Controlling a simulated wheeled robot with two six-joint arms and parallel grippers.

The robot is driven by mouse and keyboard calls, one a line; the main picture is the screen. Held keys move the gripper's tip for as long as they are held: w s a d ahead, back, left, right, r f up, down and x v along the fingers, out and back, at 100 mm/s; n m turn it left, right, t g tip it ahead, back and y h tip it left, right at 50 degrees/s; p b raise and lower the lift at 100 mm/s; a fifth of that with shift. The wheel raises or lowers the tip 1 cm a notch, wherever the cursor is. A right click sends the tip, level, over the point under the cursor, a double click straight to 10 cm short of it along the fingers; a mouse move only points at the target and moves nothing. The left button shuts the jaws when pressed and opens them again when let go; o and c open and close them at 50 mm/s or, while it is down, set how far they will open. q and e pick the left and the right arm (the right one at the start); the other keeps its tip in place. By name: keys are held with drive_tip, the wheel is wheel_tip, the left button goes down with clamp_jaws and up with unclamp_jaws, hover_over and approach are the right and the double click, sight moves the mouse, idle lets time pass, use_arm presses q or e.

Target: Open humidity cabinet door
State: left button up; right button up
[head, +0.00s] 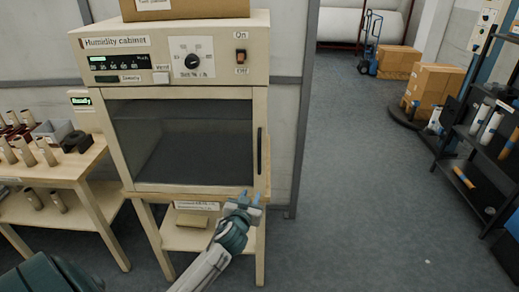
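The humidity cabinet (170,50) is a cream box on a wooden stand, with a labelled control panel across its top. Its door (180,140) has a dark glass pane in a cream frame and looks shut. A black vertical handle (259,152) is on the door's right side. My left gripper (249,197) is just below the handle in the picture, near the cabinet's lower right corner. Its two fingertips are apart with nothing visible between them. I cannot tell how far it is from the door. My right gripper is not in view.
A wooden table (85,165) with several rolls and a grey bin (52,131) stands left of the cabinet. A cardboard box (185,9) sits on top of the cabinet. Dark shelves (480,150) stand at the right. The grey floor (360,200) between is clear.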

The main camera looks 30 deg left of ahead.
use_arm(q)
drive_tip(key=t, duration=0.2)
approach(259, 152)
drive_tip(key=shift+n+y, duration=0.4)
drive_tip(key=shift+n, duration=0.1)
drive_tip(key=p+x, duration=0.4)
drive_tip(key=x, duration=0.5)
drive_tip(key=shift+w+d, duration=0.15)
drive_tip(key=shift+d, duration=0.05)
drive_tip(key=shift+w+a+f, duration=0.1)
drive_tip(key=shift+w+a, duration=0.15)
drive_tip(key=shift+w, duration=0.45)
drive_tip(key=shift+c, duration=0.2)
clamp_jaws()
